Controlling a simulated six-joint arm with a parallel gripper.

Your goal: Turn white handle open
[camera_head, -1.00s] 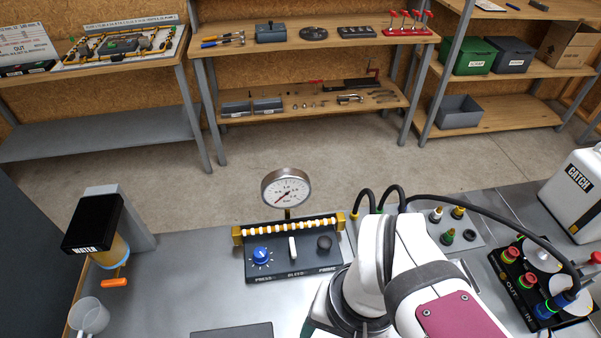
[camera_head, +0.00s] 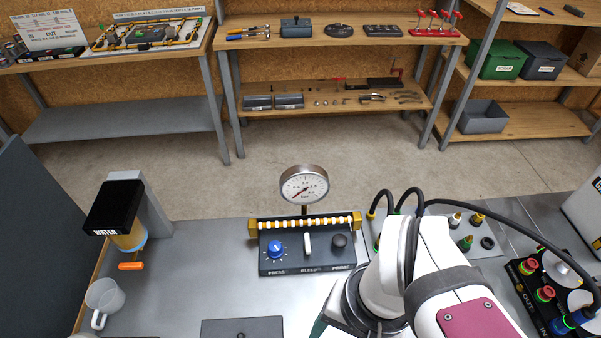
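The white handle (camera_head: 307,243) stands upright on the dark control panel (camera_head: 286,265), above the word that reads like BLEED. A blue knob (camera_head: 276,249) is to its left, over PRESS, and a black knob (camera_head: 339,241) is to its right, over PRIME. A round pressure gauge (camera_head: 304,185) rises behind the panel, its needle pointing low left. My white arm reaches in from the bottom right, right of the panel. My gripper is not visible; it is hidden behind the arm or out of frame.
A dark flat plate (camera_head: 242,330) lies in front of the panel. Black hoses (camera_head: 470,203) arch behind my arm to the OUT/IN block (camera_head: 540,290) at right.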

